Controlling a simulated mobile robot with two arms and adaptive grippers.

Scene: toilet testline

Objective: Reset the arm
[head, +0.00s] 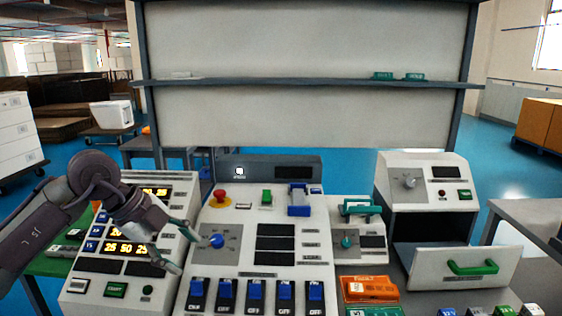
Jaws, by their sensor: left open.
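My left arm comes in from the left, and my left gripper (176,258) hangs over the right side of the left console (80,286). The gripper is open, and nothing shows between its fingers. It covers part of that console's face, near its lit yellow digits. My right gripper is out of the picture.
The middle console (215,260) has a red button (221,197), a blue knob (216,241) and a row of blue switches. A box with an open front flap (420,270) and green handle (473,267) stands at right. A shelf (300,82) spans the back.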

